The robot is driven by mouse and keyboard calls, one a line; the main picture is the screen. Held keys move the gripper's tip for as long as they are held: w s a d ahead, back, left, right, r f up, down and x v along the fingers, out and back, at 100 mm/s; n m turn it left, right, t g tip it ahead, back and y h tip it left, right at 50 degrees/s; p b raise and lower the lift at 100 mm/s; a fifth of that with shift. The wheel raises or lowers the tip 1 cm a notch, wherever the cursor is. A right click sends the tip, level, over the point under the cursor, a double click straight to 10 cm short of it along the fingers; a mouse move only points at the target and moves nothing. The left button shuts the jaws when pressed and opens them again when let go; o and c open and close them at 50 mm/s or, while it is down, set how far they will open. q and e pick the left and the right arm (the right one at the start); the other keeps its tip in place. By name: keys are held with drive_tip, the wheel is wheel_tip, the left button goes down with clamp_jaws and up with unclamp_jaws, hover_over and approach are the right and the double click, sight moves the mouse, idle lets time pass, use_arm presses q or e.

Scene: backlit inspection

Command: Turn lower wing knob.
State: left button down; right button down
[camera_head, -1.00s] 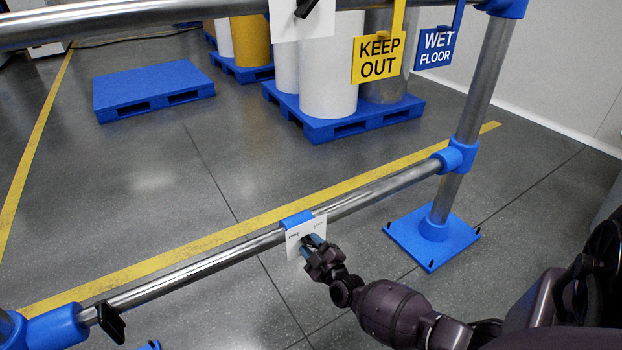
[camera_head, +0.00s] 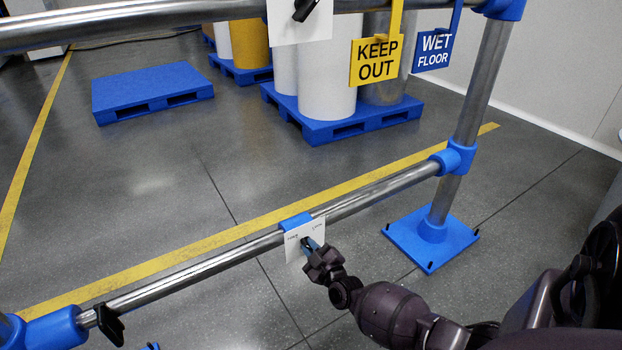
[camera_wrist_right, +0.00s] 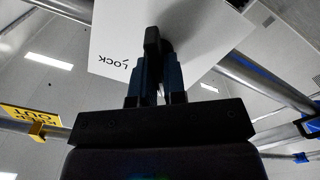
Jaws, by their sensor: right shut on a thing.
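The lower wing knob is black and sits on a white plate (camera_head: 293,249) clipped by a blue bracket to the lower steel rail. In the right wrist view the black knob (camera_wrist_right: 152,40) stands between my blue fingers, in front of the white plate (camera_wrist_right: 105,30), which bears the word LOCK. My right gripper (camera_head: 314,246) reaches up to the plate from the lower right and is shut on the knob. In the head view the fingers hide most of the knob. My left gripper is not in view.
An upper white plate (camera_head: 285,30) with a black knob hangs on the upper rail (camera_head: 130,22). KEEP OUT (camera_head: 377,62) and WET FLOOR (camera_head: 434,50) signs hang at the upper right. A blue-footed post (camera_head: 467,110) stands right of my gripper. A black handle (camera_head: 108,323) is at lower left.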

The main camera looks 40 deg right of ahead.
drive_tip(key=shift+m, duration=0.8)
drive_tip(key=m, duration=0.2)
drive_tip(key=shift+d+m, duration=0.1)
drive_tip(key=shift+m, duration=0.2)
use_arm(q)
drive_tip(key=shift+b, duration=0.4)
use_arm(e)
drive_tip(key=shift+s+d+f+m, duration=0.1)
drive_tip(key=shift+d+m, duration=0.05)
drive_tip(key=shift+m, duration=2.9)
drive_tip(key=shift+s+d+f+m, duration=0.1)
drive_tip(key=shift+m, duration=2.95)
drive_tip(key=c, duration=1.2)
unclamp_jaws()
drive_tip(key=shift+r, duration=0.1)
